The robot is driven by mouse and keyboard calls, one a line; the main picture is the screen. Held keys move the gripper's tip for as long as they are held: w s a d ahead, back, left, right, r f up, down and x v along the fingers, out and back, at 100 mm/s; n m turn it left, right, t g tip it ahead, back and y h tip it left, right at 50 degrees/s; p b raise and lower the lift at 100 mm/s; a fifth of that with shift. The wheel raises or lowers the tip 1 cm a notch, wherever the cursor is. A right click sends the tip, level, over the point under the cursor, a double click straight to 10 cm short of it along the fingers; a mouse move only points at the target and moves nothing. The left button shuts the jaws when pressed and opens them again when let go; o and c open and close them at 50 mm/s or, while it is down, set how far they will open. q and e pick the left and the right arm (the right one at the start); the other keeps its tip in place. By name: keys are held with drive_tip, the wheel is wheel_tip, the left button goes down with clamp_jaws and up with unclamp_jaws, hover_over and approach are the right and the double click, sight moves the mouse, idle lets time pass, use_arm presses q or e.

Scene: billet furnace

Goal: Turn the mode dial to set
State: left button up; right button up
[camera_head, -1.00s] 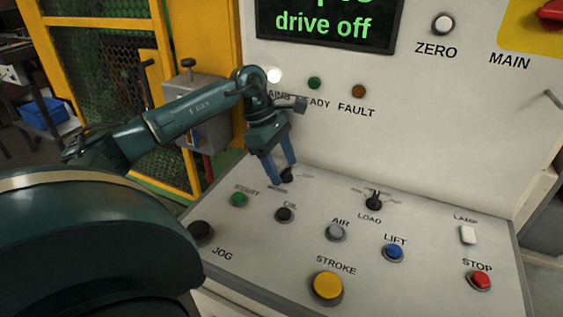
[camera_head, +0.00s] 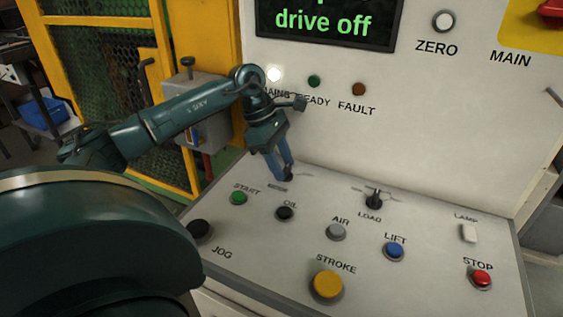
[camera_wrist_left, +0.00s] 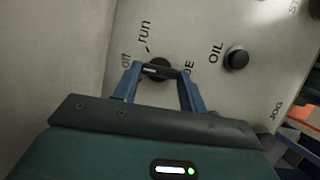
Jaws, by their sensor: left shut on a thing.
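The mode dial (camera_wrist_left: 158,68) is a black knob on the light sloped panel, at its back left in the head view (camera_head: 288,172). My left gripper (camera_head: 284,176) reaches down to it from above. In the left wrist view its two blue fingers (camera_wrist_left: 160,75) are on either side of the knob's bar, shut on it. Labels "off" and "run" show beside the dial in the wrist view. The "set" mark is not visible, and the dial's label is partly hidden by a finger. My right gripper is not in view.
Near the dial are the green START button (camera_head: 238,198) and black OIL button (camera_head: 285,213). The LOAD selector (camera_head: 374,198) stands to the right. The yellow STROKE button (camera_head: 328,285) is in front. The upright panel with the "drive off" screen (camera_head: 325,22) rises behind.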

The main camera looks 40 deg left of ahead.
use_arm(q)
drive_tip(key=n+t+b, duration=0.1)
drive_tip(key=n, duration=0.1)
drive_tip(key=shift+s+f+n+y, duration=0.1)
drive_tip(key=shift+s+n+y, duration=0.05)
drive_tip(key=shift+n+y, duration=0.2)
drive_tip(key=shift+s+d+n+t+y+b, duration=0.1)
drive_tip(key=shift+n+t+y+b, duration=0.25)
drive_tip(key=shift+n+b, duration=0.7)
drive_tip(key=shift+d+n+t+y, duration=0.1)
drive_tip(key=shift+n+t+y, duration=0.25)
drive_tip(key=shift+n, duration=1.35)
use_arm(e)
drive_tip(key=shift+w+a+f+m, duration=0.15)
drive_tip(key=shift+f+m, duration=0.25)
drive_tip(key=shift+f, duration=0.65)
use_arm(q)
drive_tip(key=o, duration=1)
drive_tip(key=shift+s+r, duration=0.1)
drive_tip(key=shift+r, duration=0.1)
